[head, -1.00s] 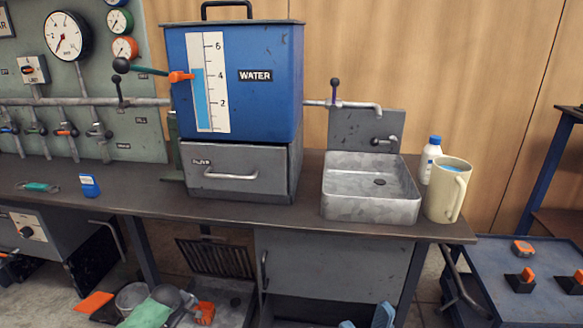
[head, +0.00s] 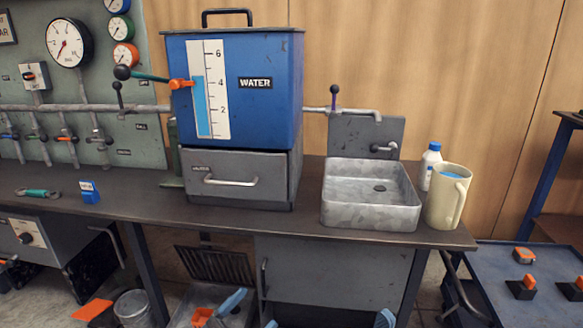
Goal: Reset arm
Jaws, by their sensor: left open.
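My left gripper (head: 251,312) is low at the bottom edge, in front of the bench and below its top. Its two blue fingertips are apart, with nothing seen between them. Of my right gripper, only a blue tip (head: 385,318) shows at the bottom edge, so its opening cannot be judged. Both are well away from the things on the bench top. Most of both arms is out of view.
The bench carries a blue water tank (head: 270,115) above a grey drawer (head: 225,190), a metal sink (head: 370,212), a cream jug (head: 445,195), a white bottle (head: 430,160) and a small blue box (head: 90,192). A blue cart (head: 490,270) stands right. A bucket (head: 133,305) is below.

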